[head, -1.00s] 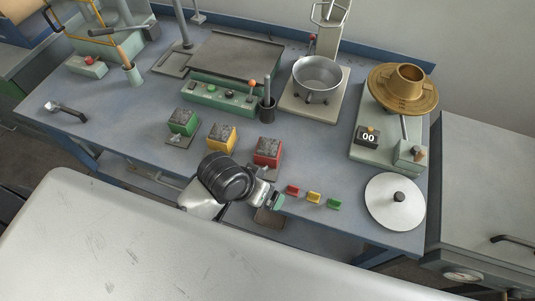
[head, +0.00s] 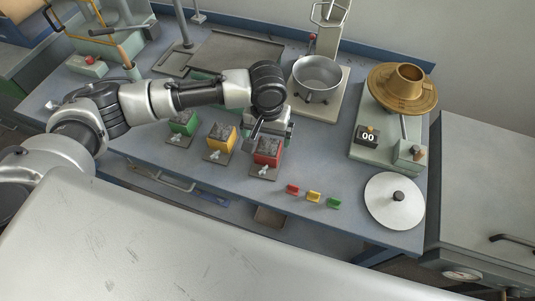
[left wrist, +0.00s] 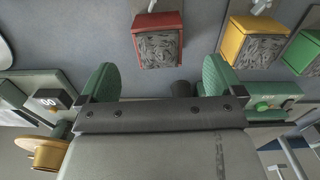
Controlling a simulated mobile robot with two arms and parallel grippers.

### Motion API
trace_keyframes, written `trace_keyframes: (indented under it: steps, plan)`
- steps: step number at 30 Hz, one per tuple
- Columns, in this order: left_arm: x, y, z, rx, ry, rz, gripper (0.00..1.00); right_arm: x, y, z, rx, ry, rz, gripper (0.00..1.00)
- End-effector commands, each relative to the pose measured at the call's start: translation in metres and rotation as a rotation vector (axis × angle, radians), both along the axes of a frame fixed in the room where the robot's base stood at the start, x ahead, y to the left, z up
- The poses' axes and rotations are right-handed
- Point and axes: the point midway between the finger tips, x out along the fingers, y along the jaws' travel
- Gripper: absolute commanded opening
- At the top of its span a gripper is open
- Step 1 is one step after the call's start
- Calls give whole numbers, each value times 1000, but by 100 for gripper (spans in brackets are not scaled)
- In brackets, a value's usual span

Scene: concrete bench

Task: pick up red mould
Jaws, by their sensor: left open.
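The red mould (head: 267,153), a red box with a rough grey top, stands on a small plate at the right end of the row of moulds. It also shows in the left wrist view (left wrist: 158,48), top centre. My left gripper (head: 270,130) is over the bench at the back side of the red mould and partly covers it in the head view. In the left wrist view its green-padded fingers (left wrist: 158,80) are spread with nothing between them. The red mould is beyond the fingertips there, apart from them. My right gripper is not in view.
A yellow mould (head: 220,137) and a green mould (head: 184,122) stand left of the red one. A metal pan (head: 318,74) is behind. The bench's front edge is close.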

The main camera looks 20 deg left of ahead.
Motion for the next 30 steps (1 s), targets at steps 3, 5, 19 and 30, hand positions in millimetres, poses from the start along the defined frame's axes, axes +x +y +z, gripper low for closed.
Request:
trace_keyframes:
  steps: [3, 5, 19, 30]
  plan:
    - [-1, -1, -20, 1, 2, -2, 96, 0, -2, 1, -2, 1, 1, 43]
    - [-1, -1, -27, 0, 1, -2, 96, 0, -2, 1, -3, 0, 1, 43]
    - [-1, -2, -80, 0, -1, -5, 96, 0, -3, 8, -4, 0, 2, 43]
    - [-1, -2, -86, -2, -2, -6, 87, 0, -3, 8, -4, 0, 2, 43]
